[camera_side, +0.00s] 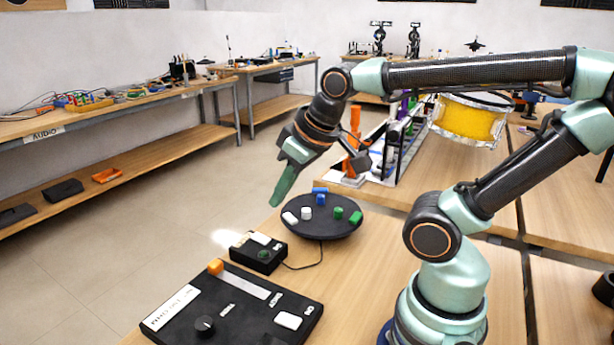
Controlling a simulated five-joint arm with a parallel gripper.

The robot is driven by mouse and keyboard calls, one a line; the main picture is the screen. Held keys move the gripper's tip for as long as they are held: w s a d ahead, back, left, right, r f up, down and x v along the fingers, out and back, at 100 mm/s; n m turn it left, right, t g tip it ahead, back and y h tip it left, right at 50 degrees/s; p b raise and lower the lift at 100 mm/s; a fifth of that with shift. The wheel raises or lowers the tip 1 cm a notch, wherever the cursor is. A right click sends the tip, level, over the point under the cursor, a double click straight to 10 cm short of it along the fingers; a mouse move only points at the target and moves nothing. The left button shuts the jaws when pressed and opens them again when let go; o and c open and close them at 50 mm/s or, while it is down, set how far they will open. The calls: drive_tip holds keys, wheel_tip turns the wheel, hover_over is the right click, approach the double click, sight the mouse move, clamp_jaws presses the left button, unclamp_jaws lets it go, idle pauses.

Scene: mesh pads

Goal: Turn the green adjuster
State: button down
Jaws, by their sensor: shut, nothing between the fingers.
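A small black box (258,252) sits on the table with a dark green round knob (263,254) and a white block on top. A round black pad (318,228) behind it bears green pieces (355,217), white pieces (306,213) and a blue piece (320,194). I cannot tell for certain which green part is the adjuster. My gripper (275,203) is shut and empty. Its green fingers point down and left, in the air above the small box and the left of the round pad, touching neither.
A larger black panel (236,315) at the front left carries a black knob (205,326), an orange slider (215,267) and a white button (288,320). A cable runs from the small box to the round pad. A yellow drum (468,120) stands behind my arm.

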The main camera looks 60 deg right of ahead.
drive_tip(key=c, duration=0.9)
unclamp_jaws()
drive_tip(key=shift+w+d, duration=0.1)
drive_tip(key=shift+d, duration=0.05)
drive_tip(key=o, duration=0.3)
drive_tip(key=shift+m+g+h, duration=0.4)
drive_tip(key=shift+g, duration=0.3)
drive_tip(key=d, duration=0.1)
drive_tip(key=w+d, duration=0.1)
drive_tip(key=d, duration=0.1)
drive_tip(key=w+d, duration=0.1)
drive_tip(key=d, duration=0.1)
drive_tip(key=shift+w+d, duration=0.1)
drive_tip(key=shift+d, duration=0.1)
drive_tip(key=m+g, duration=0.2)
drive_tip(key=g, duration=0.2)
hover_over(338, 210)
wheel_tip(338, 210, down, 7)
drive_tip(key=shift+y, duration=0.4)
wheel_tip(338, 210, down, 12)
drive_tip(key=shift+d+r, duration=0.1)
drive_tip(key=shift+d, duration=0.05)
drive_tip(key=shift+c, duration=0.4)
clamp_jaws()
